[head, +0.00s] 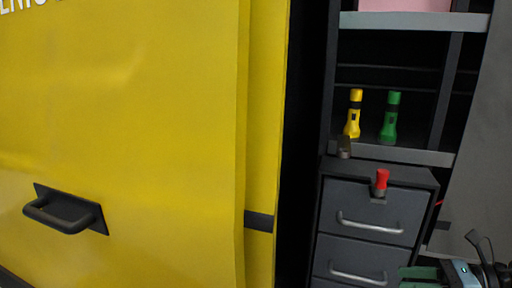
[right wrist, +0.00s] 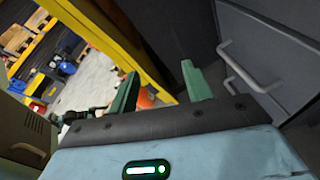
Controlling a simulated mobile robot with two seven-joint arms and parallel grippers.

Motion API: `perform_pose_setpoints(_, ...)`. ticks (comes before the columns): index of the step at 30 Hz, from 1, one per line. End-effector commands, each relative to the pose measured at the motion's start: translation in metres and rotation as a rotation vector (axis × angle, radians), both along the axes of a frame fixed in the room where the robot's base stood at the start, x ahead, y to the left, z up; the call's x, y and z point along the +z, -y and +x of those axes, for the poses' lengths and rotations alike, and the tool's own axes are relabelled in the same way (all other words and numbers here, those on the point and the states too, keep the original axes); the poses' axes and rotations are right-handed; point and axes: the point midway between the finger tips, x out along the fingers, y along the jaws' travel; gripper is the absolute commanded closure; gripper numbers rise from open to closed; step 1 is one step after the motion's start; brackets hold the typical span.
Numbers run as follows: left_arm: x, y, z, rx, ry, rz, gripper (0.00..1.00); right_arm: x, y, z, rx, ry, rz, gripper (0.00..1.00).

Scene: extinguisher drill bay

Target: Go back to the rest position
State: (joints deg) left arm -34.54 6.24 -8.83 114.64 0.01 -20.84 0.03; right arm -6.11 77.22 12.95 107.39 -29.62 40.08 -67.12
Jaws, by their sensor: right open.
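My right gripper (right wrist: 160,80) is open in the right wrist view, its two green fingers wide apart with nothing held between them. In the head view, part of the right gripper (head: 420,273) shows at the lower right corner, just right of the grey drawer unit (head: 362,205) and low beside its lower drawer. I cannot tell from the head view how far it is from the drawer front. My left gripper is in neither view.
A yellow panel (head: 130,130) with a black handle (head: 65,210) fills the left. A shelf (head: 395,152) holds a yellow flashlight (head: 353,115) and a green flashlight (head: 390,118). A red-topped object (head: 381,180) is on the drawer unit. Open floor (right wrist: 95,80) shows beyond the right gripper.

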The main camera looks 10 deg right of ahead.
Motion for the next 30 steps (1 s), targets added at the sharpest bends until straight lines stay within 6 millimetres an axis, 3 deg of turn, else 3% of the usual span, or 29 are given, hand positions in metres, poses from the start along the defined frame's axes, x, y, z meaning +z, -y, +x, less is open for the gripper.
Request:
perform_pose_setpoints(8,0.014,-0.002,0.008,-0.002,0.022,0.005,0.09,-0.094,0.001,-0.037,-0.5,-0.444,0.628,0.51)
perform_pose_setpoints(14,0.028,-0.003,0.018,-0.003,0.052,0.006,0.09,-0.166,-0.014,-0.084,-0.844,-0.779,1.078,0.51)
perform_pose_setpoints(17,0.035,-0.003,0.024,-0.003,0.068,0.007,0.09,-0.201,-0.032,-0.115,-1.012,-0.949,1.304,0.51)
perform_pose_setpoints(22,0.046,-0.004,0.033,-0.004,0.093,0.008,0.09,-0.252,-0.078,-0.172,-1.295,-1.233,1.691,0.51)
perform_pose_setpoints(27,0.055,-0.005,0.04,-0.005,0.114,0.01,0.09,-0.282,-0.133,-0.223,-1.534,-1.471,2.018,0.51)
perform_pose_setpoints(30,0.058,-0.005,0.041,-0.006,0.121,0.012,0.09,-0.29,-0.158,-0.242,-1.631,-1.563,2.145,0.51)
